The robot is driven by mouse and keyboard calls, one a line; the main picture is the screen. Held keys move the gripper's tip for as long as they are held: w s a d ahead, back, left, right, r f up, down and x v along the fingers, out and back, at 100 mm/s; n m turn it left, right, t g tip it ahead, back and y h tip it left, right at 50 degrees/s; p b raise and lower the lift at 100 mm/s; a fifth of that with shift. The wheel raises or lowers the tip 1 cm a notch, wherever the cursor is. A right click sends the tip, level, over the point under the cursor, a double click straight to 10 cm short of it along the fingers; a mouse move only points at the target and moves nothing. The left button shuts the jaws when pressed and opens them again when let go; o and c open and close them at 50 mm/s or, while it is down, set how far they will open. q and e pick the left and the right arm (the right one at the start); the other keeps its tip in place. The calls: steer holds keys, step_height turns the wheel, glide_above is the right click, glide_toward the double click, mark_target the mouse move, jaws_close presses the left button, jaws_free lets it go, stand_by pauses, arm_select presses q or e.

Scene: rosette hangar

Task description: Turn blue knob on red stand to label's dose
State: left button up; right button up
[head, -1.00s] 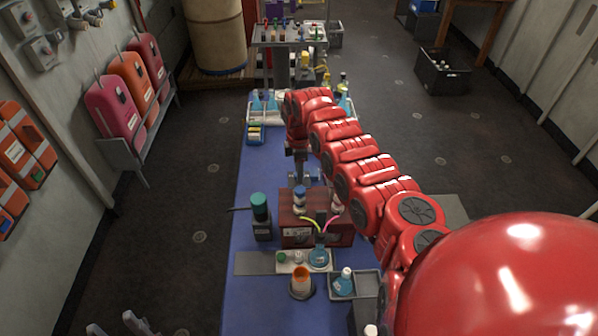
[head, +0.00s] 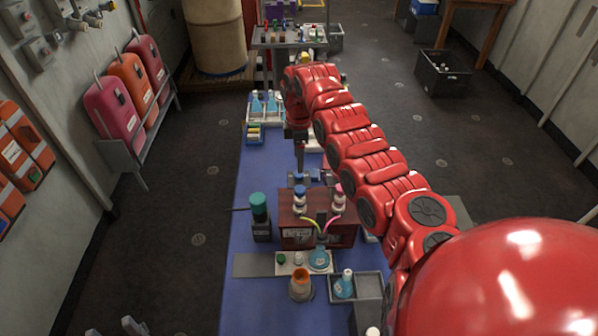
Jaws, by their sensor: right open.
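A dark red stand (head: 290,212) sits on the blue-topped bench (head: 255,185). A blue-capped white knob (head: 300,197) is on its top left, and a pink-capped one (head: 338,200) is on its top right. A pale label (head: 297,236) is on the stand's front, too small to read. My right gripper (head: 306,178) is open, pointing down just behind the blue knob, with no clear contact visible. Its fingertips are partly hidden by the knobs. My left gripper does not show.
A teal-capped dark bottle (head: 260,217) stands left of the stand. Flasks, an orange-topped cone-shaped vessel (head: 300,285) and a grey tray (head: 369,287) are in front. A bottle rack (head: 264,105) is further back. The bench's left strip is mostly clear.

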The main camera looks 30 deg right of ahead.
step_height(320, 180, up, 12)
steer(key=b, duration=0.3)
steer(key=shift+f, duration=0.15)
steer(key=shift+f, duration=0.1)
